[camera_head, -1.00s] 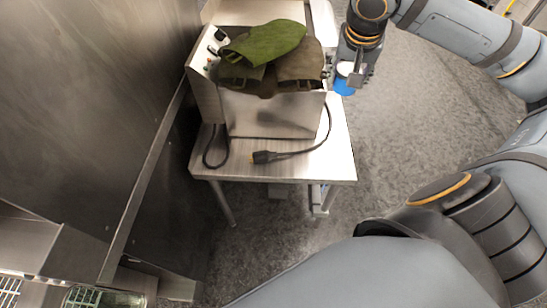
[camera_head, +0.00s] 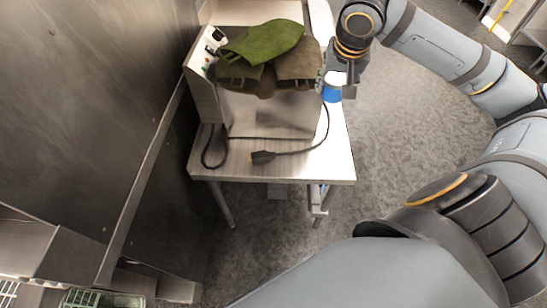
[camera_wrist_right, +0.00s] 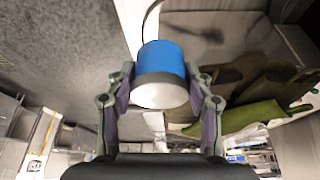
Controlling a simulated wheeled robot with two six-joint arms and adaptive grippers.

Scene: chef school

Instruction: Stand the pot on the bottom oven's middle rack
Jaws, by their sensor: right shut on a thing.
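My right gripper (camera_head: 336,84) is shut on a small blue-and-white cylinder (camera_head: 331,95), at the right edge of a steel table in the head view. In the right wrist view the cylinder (camera_wrist_right: 162,60) sits between the two fingers of the gripper (camera_wrist_right: 160,88), its blue part away from me and its white end towards me. I cannot tell whether it is the pot, and no other pot shows. The oven's middle rack cannot be made out. My left gripper is not in view.
A steel appliance (camera_head: 265,115) with green and brown cloths (camera_head: 262,42) stands on the steel table (camera_head: 280,172), its black cord loose in front. Tall steel panels (camera_head: 80,110) fill the left. Wire racks (camera_head: 8,290) show at bottom left. Grey floor (camera_head: 405,130) is open at right.

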